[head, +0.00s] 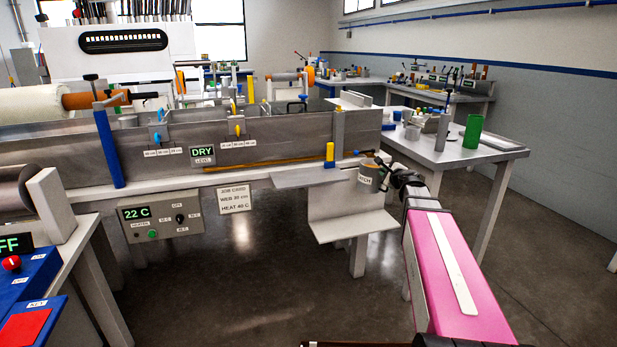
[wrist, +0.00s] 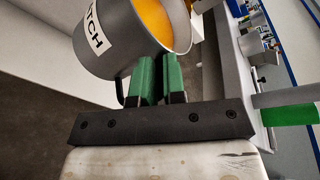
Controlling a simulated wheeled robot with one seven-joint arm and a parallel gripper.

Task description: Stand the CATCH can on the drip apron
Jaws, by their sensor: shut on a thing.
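The grey CATCH can (head: 369,178) has a white label and an orange inside. My gripper (head: 388,170) is shut on its handle at the can's right side. In the wrist view the green fingers (wrist: 149,78) close on the handle of the can (wrist: 118,40), which looks tilted there. In the head view the can is roughly upright, in the air above a pale lower shelf (head: 352,227) at the bath's end. A narrow grey ledge (head: 303,178) sticks out left of the can. Neither surface is labelled, so I cannot tell which is the drip apron.
The long metal bath (head: 280,140) stands behind, with a yellow valve (head: 329,154) by the can. A side table (head: 455,150) with cups and a green cylinder (head: 472,131) is at right. The heater box (head: 162,220) hangs at left. The floor in front is clear.

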